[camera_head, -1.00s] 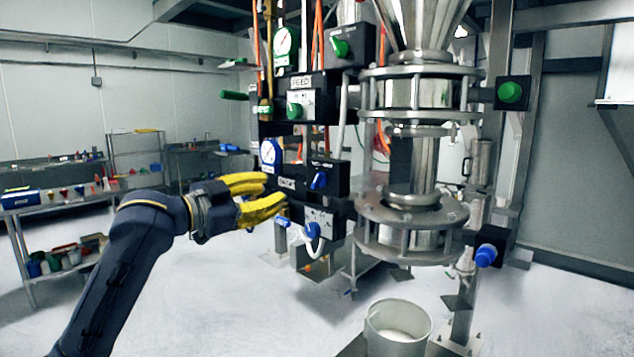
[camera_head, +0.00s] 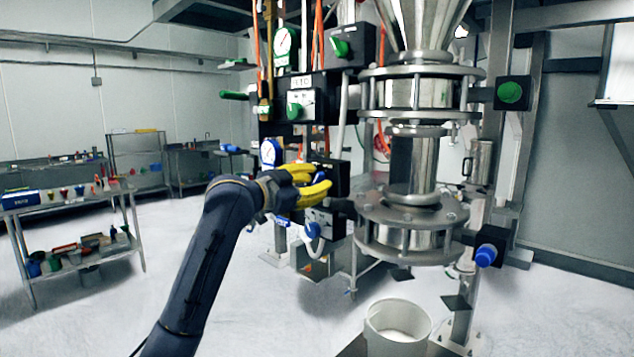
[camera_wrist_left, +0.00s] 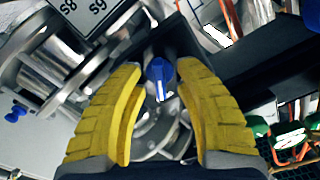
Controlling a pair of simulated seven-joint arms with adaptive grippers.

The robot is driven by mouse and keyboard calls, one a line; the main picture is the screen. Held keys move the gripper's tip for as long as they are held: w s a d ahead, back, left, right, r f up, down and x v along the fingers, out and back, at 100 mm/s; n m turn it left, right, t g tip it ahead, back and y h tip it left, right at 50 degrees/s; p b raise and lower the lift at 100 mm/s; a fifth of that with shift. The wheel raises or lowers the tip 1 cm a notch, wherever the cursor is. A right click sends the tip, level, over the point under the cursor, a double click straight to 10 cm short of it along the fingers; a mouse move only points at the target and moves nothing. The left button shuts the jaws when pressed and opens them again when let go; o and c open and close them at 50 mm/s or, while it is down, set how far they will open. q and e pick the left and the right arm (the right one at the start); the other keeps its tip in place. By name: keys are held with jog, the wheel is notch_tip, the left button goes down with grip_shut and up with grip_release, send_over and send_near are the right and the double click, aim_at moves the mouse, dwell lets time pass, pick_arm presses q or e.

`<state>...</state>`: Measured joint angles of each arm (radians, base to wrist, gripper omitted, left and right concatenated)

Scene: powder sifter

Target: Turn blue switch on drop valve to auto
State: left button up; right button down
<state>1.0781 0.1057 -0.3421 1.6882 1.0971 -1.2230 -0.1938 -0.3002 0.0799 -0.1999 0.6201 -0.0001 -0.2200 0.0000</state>
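My left gripper (camera_head: 320,177) has its yellow fingers at the black valve box (camera_head: 340,176) in the head view, where they hide most of that box's blue switch. In the left wrist view, the blue switch (camera_wrist_left: 160,72) shows between the tips of my open left gripper (camera_wrist_left: 160,68). Gaps show on both sides, and the fingers do not visibly touch the knob. A white mark shows on the knob's lower part. The box's labels cannot be read. My right gripper is not in view.
A second box with a blue knob (camera_head: 312,230) sits just below. A blue gauge (camera_head: 268,153) is left of the fingers. A white bucket (camera_head: 397,325) is below.

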pick_arm(q)
jog(key=shift+w+d, duration=0.25)
jog(key=shift+d, duration=0.05)
jog(key=shift+o, duration=0.2)
grip_shut()
